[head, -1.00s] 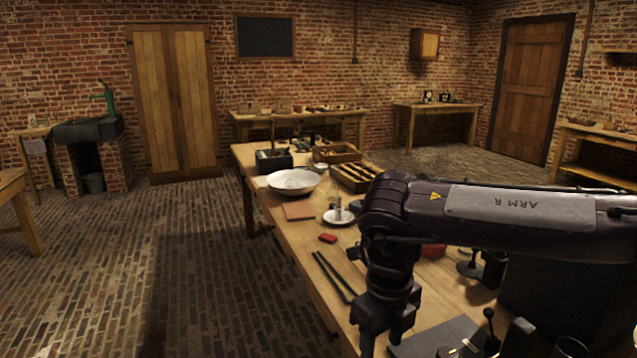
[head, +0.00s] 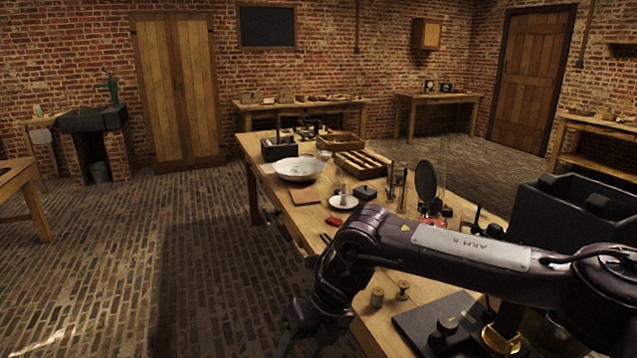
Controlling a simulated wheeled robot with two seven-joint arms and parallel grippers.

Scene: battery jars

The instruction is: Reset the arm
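My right arm (head: 470,248), marked ARM R, comes in from the right over the near part of the long wooden workbench. It bends at a dark joint (head: 355,238) and drops to the lower edge of the picture, left of the bench's near side. Its lowest visible part (head: 318,308) is over the brick floor, and the gripper beyond it is cut off by the frame. My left arm and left gripper do not show.
The bench holds a white bowl (head: 299,169), a saucer (head: 343,202), a red block (head: 333,220), a wooden tray (head: 383,158), a round dark disc (head: 427,181), two spools (head: 402,290) and a large black box (head: 570,212). The brick floor (head: 120,260) on the left is clear.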

